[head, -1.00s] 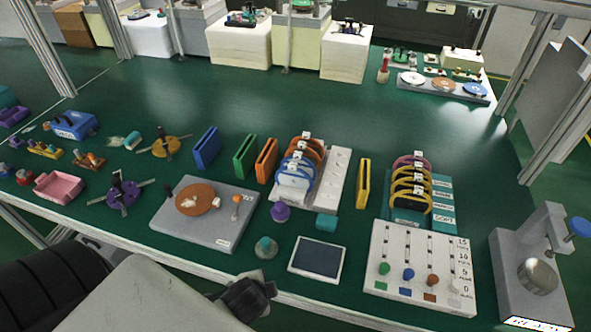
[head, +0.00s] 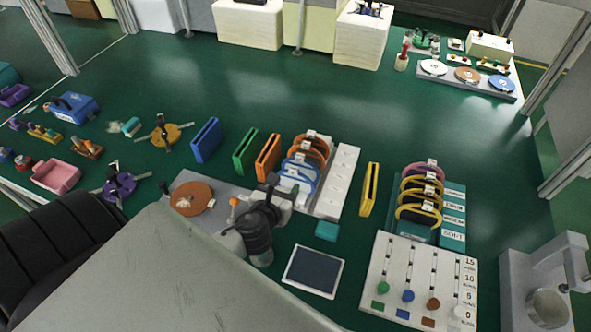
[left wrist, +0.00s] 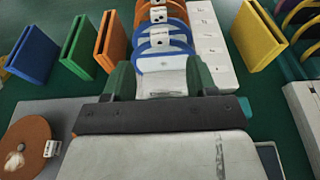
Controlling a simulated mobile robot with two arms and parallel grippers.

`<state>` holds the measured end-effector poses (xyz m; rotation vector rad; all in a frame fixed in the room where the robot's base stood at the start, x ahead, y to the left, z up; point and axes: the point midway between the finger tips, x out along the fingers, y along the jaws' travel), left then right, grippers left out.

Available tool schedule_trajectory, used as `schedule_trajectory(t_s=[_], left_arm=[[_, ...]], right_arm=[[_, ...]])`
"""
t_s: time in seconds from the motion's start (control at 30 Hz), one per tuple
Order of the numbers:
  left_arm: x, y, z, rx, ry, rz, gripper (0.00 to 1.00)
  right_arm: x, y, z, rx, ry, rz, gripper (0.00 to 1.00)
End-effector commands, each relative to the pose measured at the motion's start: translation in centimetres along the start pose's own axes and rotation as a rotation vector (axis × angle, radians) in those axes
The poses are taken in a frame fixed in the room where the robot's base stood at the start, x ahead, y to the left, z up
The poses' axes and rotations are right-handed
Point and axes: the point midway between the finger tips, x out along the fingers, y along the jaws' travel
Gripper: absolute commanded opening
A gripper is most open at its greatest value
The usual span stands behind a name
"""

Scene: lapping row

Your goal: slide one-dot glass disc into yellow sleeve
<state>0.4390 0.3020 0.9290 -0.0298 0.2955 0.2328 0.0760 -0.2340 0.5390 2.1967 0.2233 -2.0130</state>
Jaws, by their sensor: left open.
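The yellow sleeve (head: 369,190) stands upright right of the white rack (head: 343,178); it also shows in the left wrist view (left wrist: 258,35). The rack holds a row of upright discs with orange rims (head: 311,144) and blue rims (head: 302,164), each with a small white tag. The dots on the tags are too small to tell which is the one-dot disc. My left gripper (head: 274,192) is open at the rack's front end. In the left wrist view its fingers (left wrist: 158,80) flank the nearest blue-rimmed disc (left wrist: 160,68); contact cannot be told. My right gripper is not in view.
Blue (head: 205,141), green (head: 245,152) and orange (head: 268,157) sleeves stand left of the rack. A teal rack (head: 452,212) with yellow- and purple-rimmed discs, a white slider board (head: 420,270) and a dark-screened pad (head: 313,271) lie to the right and front. The far table middle is clear.

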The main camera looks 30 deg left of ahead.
Motion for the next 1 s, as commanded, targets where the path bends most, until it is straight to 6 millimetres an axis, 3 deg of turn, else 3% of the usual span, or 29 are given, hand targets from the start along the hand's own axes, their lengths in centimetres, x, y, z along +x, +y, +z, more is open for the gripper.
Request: schedule_trajectory(t_s=[0.6,0.87,1.0], left_arm=[[6.5,0.1,0.3,-0.005,0.001,0.002,0.57],[6.8,0.0,0.2,-0.005,0.002,0.000,0.57],[6.8,0.0,0.2,-0.005,0.002,0.000,0.41]], right_arm=[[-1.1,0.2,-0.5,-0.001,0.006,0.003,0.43],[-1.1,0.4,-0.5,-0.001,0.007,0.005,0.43],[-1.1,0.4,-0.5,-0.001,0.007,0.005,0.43]])
